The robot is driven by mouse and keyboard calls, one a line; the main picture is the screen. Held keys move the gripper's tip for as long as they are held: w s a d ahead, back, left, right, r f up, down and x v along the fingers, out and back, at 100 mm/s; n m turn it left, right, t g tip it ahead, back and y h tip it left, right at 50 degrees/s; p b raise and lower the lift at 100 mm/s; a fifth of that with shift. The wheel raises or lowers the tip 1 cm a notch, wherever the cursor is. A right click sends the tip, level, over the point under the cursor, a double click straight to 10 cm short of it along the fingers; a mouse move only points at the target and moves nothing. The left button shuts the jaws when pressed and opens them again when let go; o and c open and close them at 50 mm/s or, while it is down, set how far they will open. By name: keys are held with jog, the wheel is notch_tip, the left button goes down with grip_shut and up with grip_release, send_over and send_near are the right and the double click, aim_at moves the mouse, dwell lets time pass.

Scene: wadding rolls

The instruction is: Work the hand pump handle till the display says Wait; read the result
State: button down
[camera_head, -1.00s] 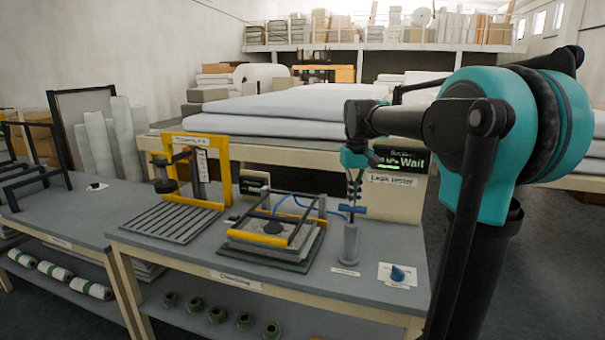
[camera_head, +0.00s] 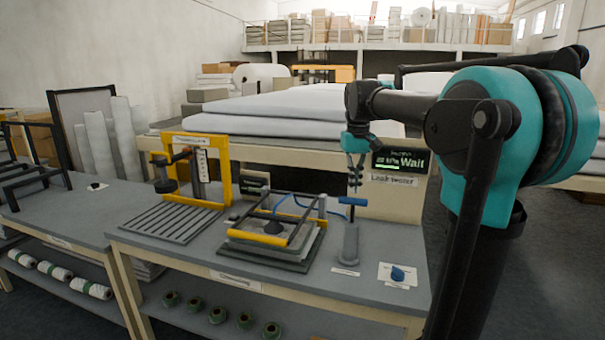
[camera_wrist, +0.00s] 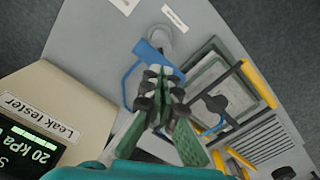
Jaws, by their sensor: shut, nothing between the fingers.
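The hand pump (camera_head: 351,240) stands upright near the right end of the bench, with a blue T-shaped handle (camera_head: 352,201) on a short rod. In the wrist view the blue handle (camera_wrist: 147,50) lies just beyond my fingertips. My gripper (camera_head: 355,186) is shut and empty, above the handle and apart from it. It also shows in the wrist view (camera_wrist: 158,72). In the wrist view the display (camera_wrist: 30,145) shows 20 kPa with a green bar.
A clamping frame with yellow bars (camera_head: 270,237) sits left of the pump, joined by blue hose. A yellow press frame (camera_head: 195,165) stands farther left.

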notch_tip(320, 180, up, 6)
dwell(0.9)
jog(key=shift+s, duration=0.1)
